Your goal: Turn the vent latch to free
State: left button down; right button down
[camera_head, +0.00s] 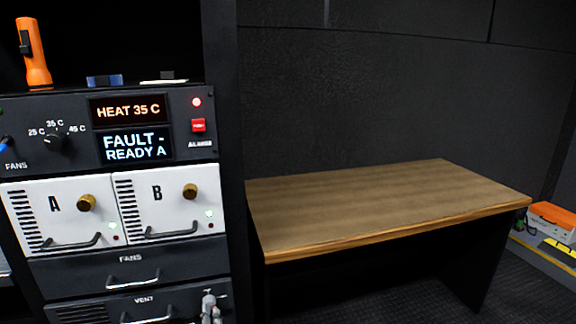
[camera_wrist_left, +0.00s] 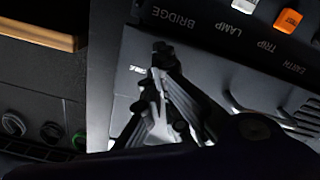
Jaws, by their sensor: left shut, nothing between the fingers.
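The vent drawer (camera_head: 150,310) is at the bottom of the rack in the head view, with louvres at its left and a bar handle. My left gripper (camera_head: 210,299) shows as a small grey shape in front of the drawer's right end. In the left wrist view the left gripper (camera_wrist_left: 160,52) is shut and empty, its tips over the grey panel. The vent latch cannot be told apart from the gripper in either view, so its setting and any contact are unclear. My right gripper is not in view.
Above are white fan modules A (camera_head: 68,213) and B (camera_head: 170,205) with brass knobs, and a display (camera_head: 135,146) reading "FAULT - READY A". A wooden desk (camera_head: 390,205) with a bare top stands right of the rack. The wrist view shows an orange switch (camera_wrist_left: 288,21) near the gripper.

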pick_arm(q)
jog(key=shift+p, duration=0.4)
dwell(0.4)
jog(key=shift+p, duration=0.8)
jog(key=shift+a+f, duration=0.1)
dwell(0.4)
jog(key=p+v, duration=0.2)
jog(key=v, duration=0.4)
jog(key=shift+f, duration=0.3)
